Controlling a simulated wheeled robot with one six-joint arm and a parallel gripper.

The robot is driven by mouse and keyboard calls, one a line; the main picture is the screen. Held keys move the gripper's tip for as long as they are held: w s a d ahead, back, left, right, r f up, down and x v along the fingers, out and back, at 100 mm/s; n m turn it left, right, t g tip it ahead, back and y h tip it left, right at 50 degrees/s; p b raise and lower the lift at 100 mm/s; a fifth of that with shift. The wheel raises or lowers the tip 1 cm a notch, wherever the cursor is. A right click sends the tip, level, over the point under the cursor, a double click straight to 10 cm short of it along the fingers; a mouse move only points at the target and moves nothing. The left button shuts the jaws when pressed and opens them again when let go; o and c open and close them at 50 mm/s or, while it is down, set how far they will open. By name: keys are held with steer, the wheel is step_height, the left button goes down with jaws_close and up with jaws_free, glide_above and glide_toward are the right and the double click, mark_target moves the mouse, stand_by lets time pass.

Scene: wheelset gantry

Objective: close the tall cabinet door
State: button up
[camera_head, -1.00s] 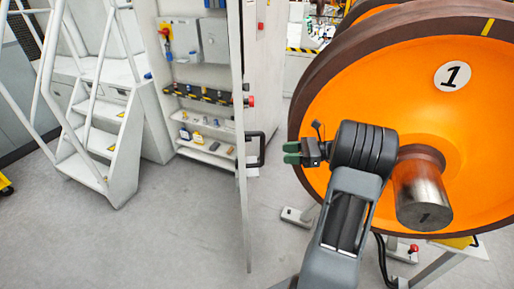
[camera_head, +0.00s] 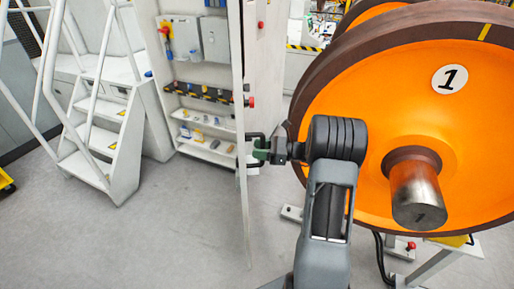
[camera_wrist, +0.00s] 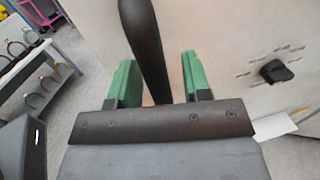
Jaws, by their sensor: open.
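The tall cabinet's door (camera_head: 238,60) stands open and is seen nearly edge-on in the head view. Its black handle (camera_head: 251,139) sticks out on the right side of the door. My gripper (camera_head: 258,152) is at the handle. In the wrist view the dark handle bar (camera_wrist: 146,45) runs between the two green fingers of my gripper (camera_wrist: 157,80), with a gap on both sides. The fingers are open. The open cabinet (camera_head: 208,100) shows its shelves and grey boxes to the left of the door.
A large orange wheel (camera_head: 350,130) marked 1 stands close to the right of my arm. White steps with railings (camera_head: 97,135) are at the left. The grey floor (camera_head: 160,230) in front of the cabinet is clear.

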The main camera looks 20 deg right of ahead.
steer(key=shift+w+a, duration=0.25)
steer(key=shift+a, duration=0.15)
steer(key=shift+c, duration=0.2)
jaws_close()
